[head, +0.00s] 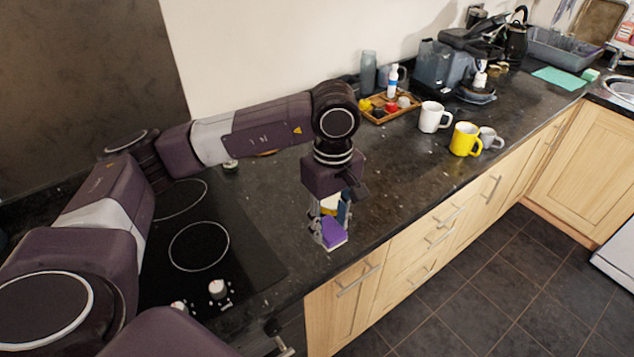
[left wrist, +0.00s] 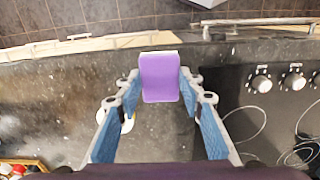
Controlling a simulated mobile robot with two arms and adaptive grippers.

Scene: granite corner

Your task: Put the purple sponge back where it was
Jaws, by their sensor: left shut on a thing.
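The purple sponge (head: 332,236) is between the fingers of my left gripper (head: 329,230), which is shut on it near the front edge of the dark counter (head: 285,205). In the left wrist view the sponge (left wrist: 160,77) shows its purple face with a pale strip at the top edge. The blue-padded fingers of my left gripper (left wrist: 157,88) flank it on both sides. I cannot tell whether the sponge touches the counter. My right gripper is not in view.
The black hob (head: 215,245) with white knobs lies left of the gripper. A yellow mug (head: 465,140), a white mug (head: 434,117) and a wooden tray (head: 375,118) of small items stand to the right. Counter between them and the gripper looks mostly clear.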

